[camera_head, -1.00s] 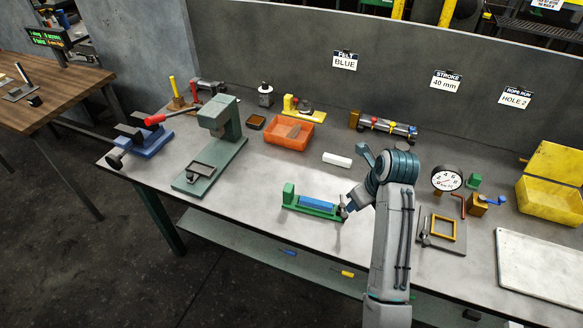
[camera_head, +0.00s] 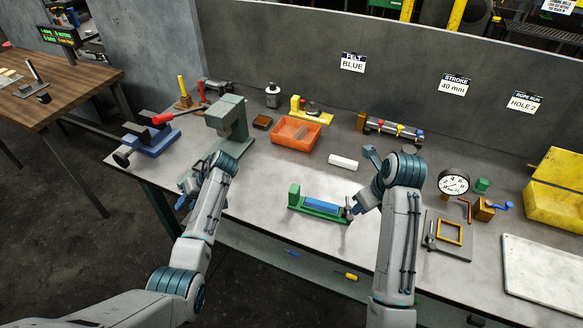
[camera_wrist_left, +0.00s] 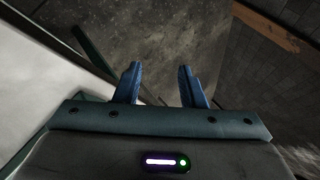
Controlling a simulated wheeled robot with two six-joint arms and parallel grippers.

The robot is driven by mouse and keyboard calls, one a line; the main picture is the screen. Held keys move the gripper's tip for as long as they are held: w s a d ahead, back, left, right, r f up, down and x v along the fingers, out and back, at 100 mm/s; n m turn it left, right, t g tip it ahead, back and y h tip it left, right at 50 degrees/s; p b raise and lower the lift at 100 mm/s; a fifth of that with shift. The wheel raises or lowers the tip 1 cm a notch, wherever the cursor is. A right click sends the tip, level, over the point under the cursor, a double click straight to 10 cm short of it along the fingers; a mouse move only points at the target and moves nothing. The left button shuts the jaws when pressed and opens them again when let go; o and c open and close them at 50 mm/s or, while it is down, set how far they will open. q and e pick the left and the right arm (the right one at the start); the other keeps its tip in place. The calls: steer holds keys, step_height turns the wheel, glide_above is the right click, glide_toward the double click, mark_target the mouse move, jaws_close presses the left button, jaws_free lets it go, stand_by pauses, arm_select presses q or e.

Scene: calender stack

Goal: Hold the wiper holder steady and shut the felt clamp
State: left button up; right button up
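The wiper holder (camera_head: 298,203) is a green holder with a blue felt strip (camera_head: 322,205) lying along it, on the front middle of the bench. A small dark metal part, apparently the felt clamp, is at the holder's right end, partly hidden by my right gripper (camera_head: 352,207). The right gripper is at that end; its fingers are too small and covered to tell open from shut. My left gripper (camera_head: 190,200) is left of the holder, well apart from it, near the bench's front edge. In the left wrist view its two blue fingers (camera_wrist_left: 161,78) are apart with nothing between them.
A green press (camera_head: 228,120) and a blue vise (camera_head: 150,140) stand at the left. An orange bin (camera_head: 297,145) and a white block (camera_head: 343,162) lie behind the holder. A dial gauge (camera_head: 454,182) and a yellow box (camera_head: 555,205) are at right. Bare bench lies left of the holder.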

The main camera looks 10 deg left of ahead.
arm_select(q)
steer(key=w+d+r+m+t+h, duration=0.1)
steer(key=w+d+r+m+h, duration=0.15)
steer(key=d, duration=0.45)
steer(key=w+d+r+m+h, duration=0.1)
steer(key=w+d+r+m, duration=0.15)
steer(key=d, duration=0.55)
step_height(320, 180, up, 5)
steer(key=m+t+h, duration=0.2)
steer(key=m+h, duration=0.3)
glide_above(294, 189)
steer(key=shift+w+a+r, duration=0.1)
steer(key=shift+r, duration=0.1)
steer(key=shift+d+f+m, duration=0.15)
steer(key=shift+d+m, duration=0.05)
steer(key=shift+m, duration=0.1)
step_height(294, 189, down, 10)
steer(key=shift+f, duration=0.15)
